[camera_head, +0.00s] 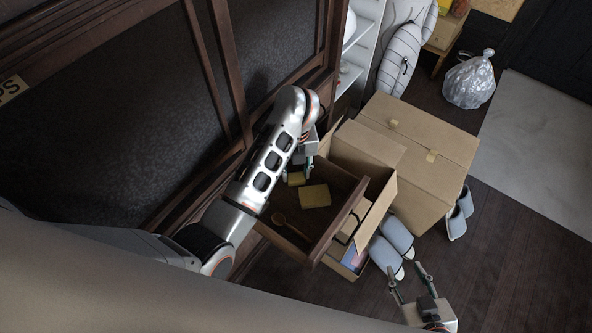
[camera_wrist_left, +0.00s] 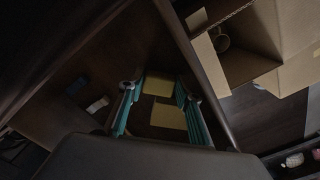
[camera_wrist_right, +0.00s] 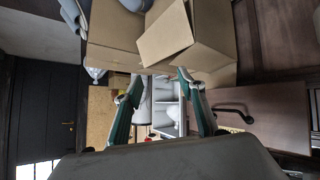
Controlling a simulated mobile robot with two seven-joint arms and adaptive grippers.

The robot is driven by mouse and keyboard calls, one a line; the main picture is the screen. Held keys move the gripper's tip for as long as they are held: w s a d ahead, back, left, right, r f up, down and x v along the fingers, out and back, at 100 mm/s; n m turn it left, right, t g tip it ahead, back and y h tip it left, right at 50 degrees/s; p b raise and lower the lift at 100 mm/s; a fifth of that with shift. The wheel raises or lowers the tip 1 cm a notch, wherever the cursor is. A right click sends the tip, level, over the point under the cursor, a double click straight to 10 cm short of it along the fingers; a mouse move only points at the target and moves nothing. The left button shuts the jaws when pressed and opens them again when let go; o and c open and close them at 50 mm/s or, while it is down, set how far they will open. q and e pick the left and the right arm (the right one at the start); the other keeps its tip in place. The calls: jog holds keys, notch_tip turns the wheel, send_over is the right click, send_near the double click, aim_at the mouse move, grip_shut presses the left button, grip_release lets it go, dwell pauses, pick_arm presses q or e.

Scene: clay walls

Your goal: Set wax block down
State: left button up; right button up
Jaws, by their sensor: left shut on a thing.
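My left gripper (camera_head: 306,162) reaches down into an open dark wooden drawer (camera_head: 334,234). It is shut on a small yellow wax block (camera_head: 296,179), which also shows between the fingertips in the left wrist view (camera_wrist_left: 158,84). I cannot tell whether this block touches the drawer floor. A second, larger-looking yellow block (camera_head: 315,196) lies in the drawer beside it; it shows closer to the palm in the left wrist view (camera_wrist_left: 168,118). My right gripper (camera_head: 407,268) is open and empty, outside the drawer, with its fingers spread in the right wrist view (camera_wrist_right: 158,82).
A wooden spoon (camera_head: 292,229) lies in the drawer. An open cardboard box (camera_head: 378,212) stands just beyond the drawer front, with a large closed box (camera_head: 430,150) behind it. Slippers (camera_head: 392,243) lie on the floor. Dark cabinet doors (camera_head: 110,120) stand left of my left arm.

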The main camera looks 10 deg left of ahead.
aim_at(296, 173)
pick_arm(q)
jog(key=shift+f, duration=0.2)
jog(key=o, duration=0.9)
jog(key=shift+c, duration=0.2)
jog(key=shift+o, duration=1)
pick_arm(e)
jog(key=shift+w, duration=0.1)
pick_arm(q)
jog(key=shift+r, duration=0.2)
notch_tip(296, 173, up, 6)
jog(key=p, duration=0.2)
jog(key=shift+w+p, duration=0.1)
jog(key=shift+p, duration=0.25)
notch_tip(296, 173, up, 6)
jog(key=p, duration=0.3)
pick_arm(e)
jog(key=shift+s+a+r, duration=0.15)
jog(key=shift+a+r, duration=0.05)
jog(key=shift+r, duration=0.35)
jog(key=shift+s+a+r, duration=0.1)
jog(key=shift+a+r, duration=0.15)
jog(key=shift+r, duration=0.3)
jog(key=shift+s+a+r, duration=0.15)
jog(key=shift+a+r, duration=0.05)
jog(key=shift+r, duration=0.35)
